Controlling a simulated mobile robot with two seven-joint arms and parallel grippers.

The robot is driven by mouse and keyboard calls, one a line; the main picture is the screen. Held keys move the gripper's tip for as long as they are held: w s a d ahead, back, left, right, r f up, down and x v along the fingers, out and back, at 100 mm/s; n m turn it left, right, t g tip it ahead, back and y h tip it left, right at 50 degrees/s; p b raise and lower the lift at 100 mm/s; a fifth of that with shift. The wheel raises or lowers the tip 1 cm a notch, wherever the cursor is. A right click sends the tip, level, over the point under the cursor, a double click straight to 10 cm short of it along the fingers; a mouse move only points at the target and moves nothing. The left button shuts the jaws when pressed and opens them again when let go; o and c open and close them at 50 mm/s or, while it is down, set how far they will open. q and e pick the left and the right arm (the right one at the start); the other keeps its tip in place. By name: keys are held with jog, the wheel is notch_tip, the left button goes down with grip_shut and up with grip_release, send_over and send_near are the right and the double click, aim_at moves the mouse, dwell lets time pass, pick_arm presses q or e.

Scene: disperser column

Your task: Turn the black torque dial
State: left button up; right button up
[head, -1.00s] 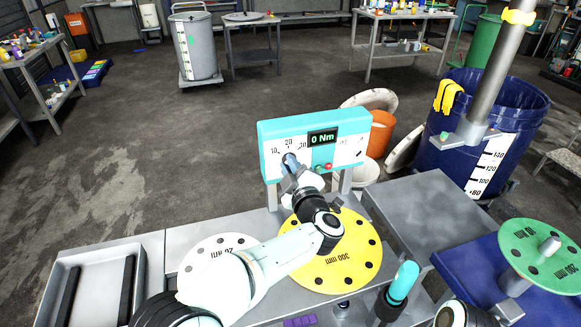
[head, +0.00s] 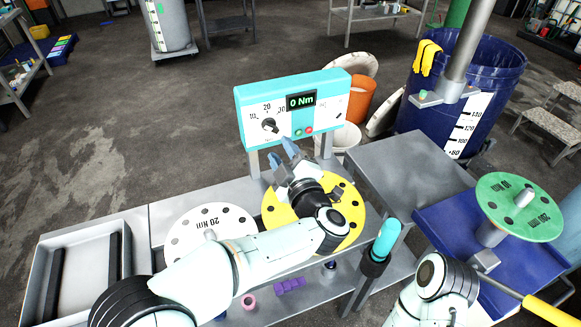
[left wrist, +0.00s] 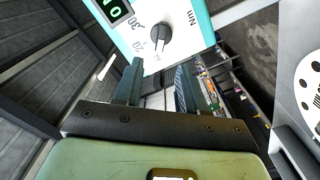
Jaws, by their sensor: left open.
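The black torque dial (head: 270,125) sits low on the left part of the white face of a turquoise panel (head: 240,110). The panel's display (head: 301,101) reads 0 Nm. My left gripper (head: 292,148) is open and empty, apart from the dial, below it and to its right in the head view. In the left wrist view the dial (left wrist: 160,38) lies just beyond the two spread fingertips (left wrist: 158,72), roughly centred between them. Nothing touches the dial. Of my right arm only links (head: 435,275) show at lower right; its gripper is not seen.
Green and red buttons sit right of the dial. A yellow disc (head: 353,225) lies under my left forearm, with a white 20 Nm disc (head: 185,228) to its left. A turquoise-topped handle (head: 386,238) stands in front. A blue drum (head: 425,120) stands behind at right.

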pick_arm(q)
jog(key=v, duration=0.5)
jog(key=shift+s, duration=0.1)
dwell(0.4)
